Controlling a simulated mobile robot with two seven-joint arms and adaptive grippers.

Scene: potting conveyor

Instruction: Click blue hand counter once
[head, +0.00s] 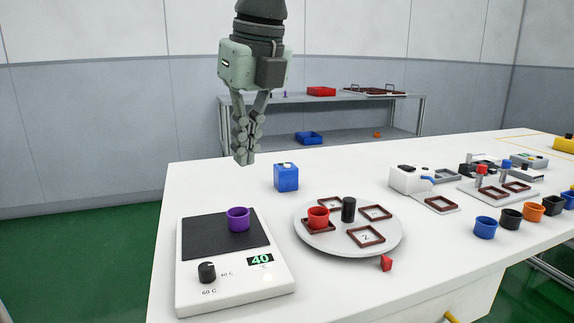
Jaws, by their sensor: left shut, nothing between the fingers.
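My left gripper (244,160) points down above the table, up and to the left of the counter in the head view. Its fingers are shut with nothing between them, and it appears apart from the counter. My right gripper does not show.
A hot plate (190,290) with a purple cup (238,219) stands at front left. Several cups and fixtures stand at right.

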